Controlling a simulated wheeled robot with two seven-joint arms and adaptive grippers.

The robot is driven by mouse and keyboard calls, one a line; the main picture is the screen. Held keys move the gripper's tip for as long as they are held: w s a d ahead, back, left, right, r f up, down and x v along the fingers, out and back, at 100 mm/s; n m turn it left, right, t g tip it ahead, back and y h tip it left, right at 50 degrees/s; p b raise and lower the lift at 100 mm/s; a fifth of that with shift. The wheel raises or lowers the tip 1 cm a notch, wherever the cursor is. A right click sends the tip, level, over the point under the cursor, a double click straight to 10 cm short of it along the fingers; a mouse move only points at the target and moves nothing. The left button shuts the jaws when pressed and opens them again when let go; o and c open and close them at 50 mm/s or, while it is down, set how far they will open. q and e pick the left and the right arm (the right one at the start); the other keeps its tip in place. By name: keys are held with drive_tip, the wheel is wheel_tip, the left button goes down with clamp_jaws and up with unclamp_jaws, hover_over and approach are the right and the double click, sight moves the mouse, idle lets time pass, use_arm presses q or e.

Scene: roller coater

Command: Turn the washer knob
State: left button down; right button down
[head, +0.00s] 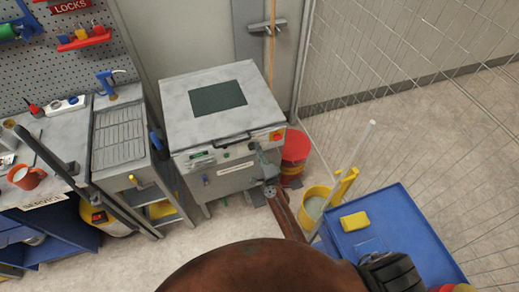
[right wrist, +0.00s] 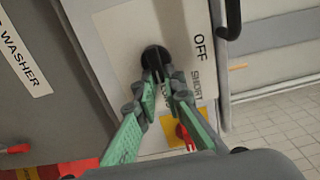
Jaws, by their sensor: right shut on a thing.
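The washer (head: 190,108) is a grey box machine with a dark panel on its lid, in the middle of the head view. My right gripper (head: 262,160) is at the right end of its front panel. In the right wrist view the washer knob (right wrist: 154,56) is round and black on a pale plate, with "OFF" and "SHORT" printed beside it. The green-and-grey fingers of my right gripper (right wrist: 160,76) are shut on the knob. The fingertips partly hide the knob and another label, so its exact pointing is unclear. My left gripper is not in view.
A red switch on a yellow plate (right wrist: 170,130) lies just below the knob. A red bucket (head: 296,148) and a yellow bucket (head: 314,203) stand right of the washer. A blue cart (head: 395,225) is at the lower right. A sink bench (head: 118,138) stands left.

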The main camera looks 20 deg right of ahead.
drive_tip(key=shift+f, duration=0.1)
drive_tip(key=c, duration=2)
unclamp_jaws()
drive_tip(key=s, duration=1.2)
drive_tip(key=shift+d, duration=0.15)
drive_tip(key=shift+s+d, duration=0.1)
